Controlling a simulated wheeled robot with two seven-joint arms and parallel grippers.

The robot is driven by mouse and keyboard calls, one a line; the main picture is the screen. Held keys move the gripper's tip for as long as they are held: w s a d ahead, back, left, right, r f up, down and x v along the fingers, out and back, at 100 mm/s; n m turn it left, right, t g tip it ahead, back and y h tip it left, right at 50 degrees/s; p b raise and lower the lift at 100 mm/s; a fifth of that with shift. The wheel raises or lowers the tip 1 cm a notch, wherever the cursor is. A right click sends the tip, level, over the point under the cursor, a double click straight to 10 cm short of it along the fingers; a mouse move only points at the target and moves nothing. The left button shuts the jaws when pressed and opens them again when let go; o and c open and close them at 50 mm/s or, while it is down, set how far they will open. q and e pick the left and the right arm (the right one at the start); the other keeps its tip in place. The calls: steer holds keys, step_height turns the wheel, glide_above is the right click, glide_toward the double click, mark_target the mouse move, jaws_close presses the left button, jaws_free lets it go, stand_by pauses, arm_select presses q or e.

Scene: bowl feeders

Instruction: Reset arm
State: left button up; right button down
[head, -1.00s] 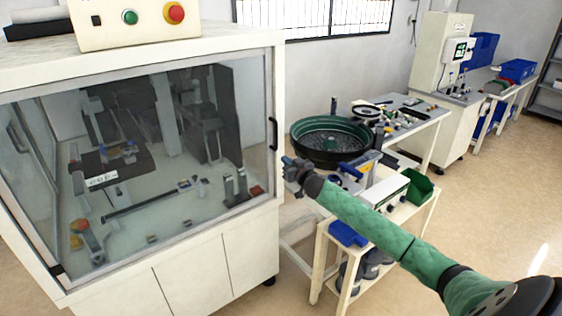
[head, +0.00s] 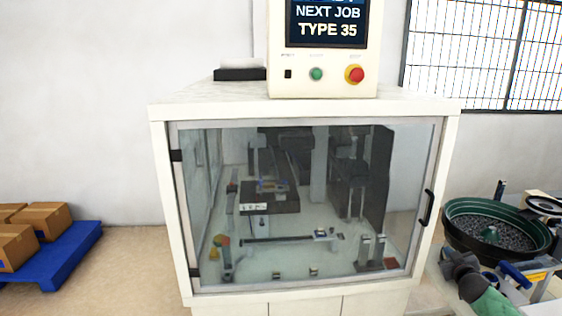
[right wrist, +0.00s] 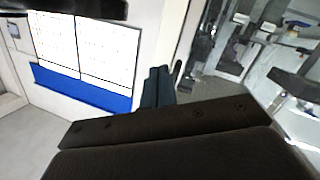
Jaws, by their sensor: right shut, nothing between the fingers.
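My right gripper (head: 450,256) is at the lower right of the head view, on the end of my green-sleeved arm. It shows in front of the lower left of the green bowl feeder (head: 463,240). Its dark fingers (right wrist: 158,76) also show in the right wrist view, shut with nothing between them. My left gripper is in neither view.
A white machine cabinet (head: 300,108) with a glass door fills the middle, its black handle (head: 427,207) on the right. A screen on top reads "NEXT JOB TYPE 35" (head: 327,22). Cardboard boxes (head: 42,217) sit on a blue pallet (head: 75,250) at left.

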steer(key=s+a+f+n+g+h, duration=0.1)
steer(key=s+f+g, duration=0.15)
steer(key=f, duration=0.65)
steer(key=s+a+f+g+h, duration=0.1)
steer(key=s+f+g, duration=0.15)
steer(key=f, duration=0.65)
steer(key=s+a+f+g+y, duration=0.1)
steer(key=s+a+f, duration=0.25)
steer(key=f, duration=0.35)
steer(key=s+a+f+g, duration=0.2)
steer(key=s+a+f, duration=0.15)
steer(key=f, duration=0.25)
steer(key=s+a+f+g+y, duration=0.1)
steer(key=s+a+f, duration=0.25)
steer(key=f, duration=0.35)
steer(key=s+a+f+g+y, duration=0.1)
steer(key=s+a+f+g, duration=0.1)
steer(key=s+a+f, duration=0.6)
steer(key=s+a+f+m+g+y, duration=0.1)
steer(key=s+a+f, duration=0.7)
steer(key=s, duration=1.1)
steer(key=s+a+f+m+g+y, duration=0.1)
steer(key=s+a+f+g, duration=0.1)
steer(key=s+a+f, duration=0.6)
steer(key=s+a, duration=0.2)
steer(key=s, duration=0.4)
steer(key=shift+s+a+f+g, duration=0.2)
steer(key=shift+a+g, duration=0.1)
steer(key=shift+g, duration=0.1)
